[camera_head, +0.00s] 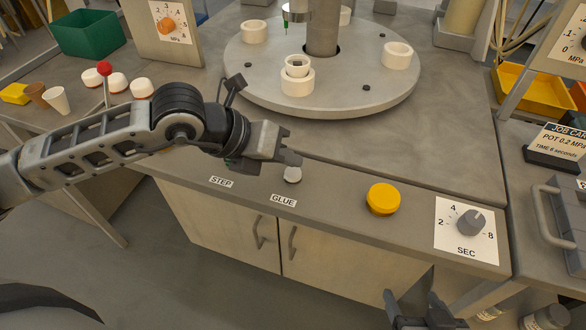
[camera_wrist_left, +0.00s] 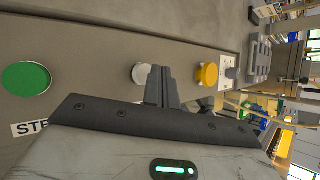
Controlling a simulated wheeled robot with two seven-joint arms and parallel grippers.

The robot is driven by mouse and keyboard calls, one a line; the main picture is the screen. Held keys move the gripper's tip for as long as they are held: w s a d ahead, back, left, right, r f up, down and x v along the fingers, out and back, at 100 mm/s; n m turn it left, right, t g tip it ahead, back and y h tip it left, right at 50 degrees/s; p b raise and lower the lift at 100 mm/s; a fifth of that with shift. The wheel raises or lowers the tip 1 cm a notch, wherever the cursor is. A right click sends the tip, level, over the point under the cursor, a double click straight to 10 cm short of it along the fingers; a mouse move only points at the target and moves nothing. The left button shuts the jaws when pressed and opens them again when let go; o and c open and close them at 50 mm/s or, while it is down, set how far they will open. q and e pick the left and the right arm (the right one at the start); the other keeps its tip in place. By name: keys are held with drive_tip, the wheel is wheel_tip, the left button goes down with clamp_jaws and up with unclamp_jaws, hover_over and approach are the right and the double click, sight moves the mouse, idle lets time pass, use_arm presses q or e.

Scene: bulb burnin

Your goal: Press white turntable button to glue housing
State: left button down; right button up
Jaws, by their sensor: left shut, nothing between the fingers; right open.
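The white button (camera_head: 292,175) sits on the bench front behind the GLUE label (camera_head: 284,201). My left gripper (camera_head: 291,158) is shut and empty, its fingertips just above and behind the button in the head view. In the left wrist view the white button (camera_wrist_left: 140,73) shows beside the shut fingers (camera_wrist_left: 160,86); I cannot tell whether they touch it. The round grey turntable (camera_head: 240,75) carries several white ring holders; the front holder (camera_head: 297,86) has a white housing (camera_head: 297,66) in it. My right gripper (camera_head: 425,312) is open at the bottom edge, away from the bench top.
A yellow button (camera_head: 383,199) and SEC dial (camera_head: 472,222) lie to the right. A red-knobbed lever (camera_head: 104,69) and cups stand left.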

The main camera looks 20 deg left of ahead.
sight(287, 174)
use_arm(q)
drive_tip(key=shift+f, duration=0.1)
idle(0.5)
drive_tip(key=shift+f+b, duration=0.35)
drive_tip(key=shift+b, duration=0.25)
drive_tip(key=shift+f+b, duration=0.55)
drive_tip(key=shift+b, duration=0.05)
idle(0.4)
drive_tip(key=shift+r, duration=0.1)
drive_tip(key=shift+r+p, duration=0.5)
drive_tip(key=shift+r, duration=0.35)
drive_tip(key=shift+r, duration=0.1)
drive_tip(key=shift+r+p, duration=1.6)
drive_tip(key=shift+r, duration=0.9)
drive_tip(key=shift+f, duration=0.1)
